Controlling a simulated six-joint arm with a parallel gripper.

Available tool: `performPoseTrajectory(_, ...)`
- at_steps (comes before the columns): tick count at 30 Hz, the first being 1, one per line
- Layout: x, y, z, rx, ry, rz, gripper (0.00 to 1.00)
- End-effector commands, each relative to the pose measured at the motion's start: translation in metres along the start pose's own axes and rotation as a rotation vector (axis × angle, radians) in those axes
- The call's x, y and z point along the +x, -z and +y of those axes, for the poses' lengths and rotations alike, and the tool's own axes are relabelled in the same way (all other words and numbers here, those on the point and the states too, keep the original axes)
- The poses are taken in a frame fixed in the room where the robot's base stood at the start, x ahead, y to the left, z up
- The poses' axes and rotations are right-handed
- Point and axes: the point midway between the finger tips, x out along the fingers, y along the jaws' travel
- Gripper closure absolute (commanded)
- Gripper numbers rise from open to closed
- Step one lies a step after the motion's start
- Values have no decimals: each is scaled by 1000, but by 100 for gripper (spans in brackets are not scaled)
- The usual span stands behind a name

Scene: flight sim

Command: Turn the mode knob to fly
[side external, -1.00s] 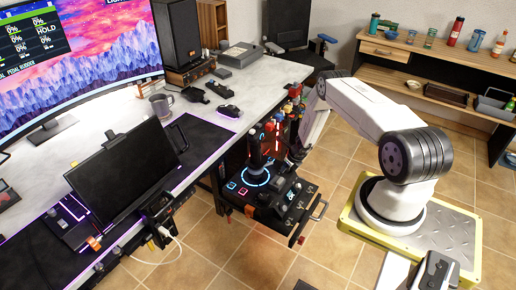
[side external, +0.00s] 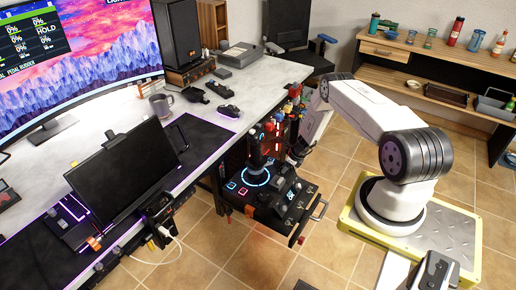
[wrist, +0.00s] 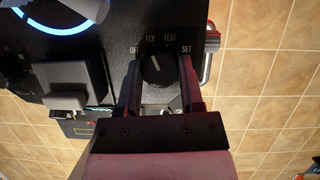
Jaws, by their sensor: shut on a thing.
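The mode knob (wrist: 153,73) is round and black with a white pointer line. It sits on a black panel (wrist: 115,38) in the wrist view. Labels OFF, FLY, TEST and SET arc above it, and the pointer aims up and slightly left, at about FLY. My gripper (wrist: 160,78) has one finger on each side of the knob and is shut on it. The lower part of the knob is in shadow. In the side external view, my gripper (side external: 297,152) is at the right rear of the control panel (side external: 268,208), and the knob cannot be made out.
A joystick (side external: 255,152) with a glowing blue ring stands left of my gripper. A grey block-shaped control (wrist: 70,84) is left of the knob in the wrist view. A metal handle (wrist: 208,55) is at the panel's right edge. Tiled floor lies beyond.

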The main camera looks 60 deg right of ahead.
Motion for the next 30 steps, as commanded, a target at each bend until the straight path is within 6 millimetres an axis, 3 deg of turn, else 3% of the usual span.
performPoseTrajectory(4,0,-1,0,0,1,-2,100)
performPoseTrajectory(5,0,-1,0,0,2,-2,45)
performPoseTrajectory(6,0,-1,0,0,2,-2,33)
performPoseTrajectory(8,0,-1,0,0,1,-2,16)
performPoseTrajectory(20,-1,-1,0,1,1,-1,16)
performPoseTrajectory(30,-19,-1,-1,3,2,-1,16)
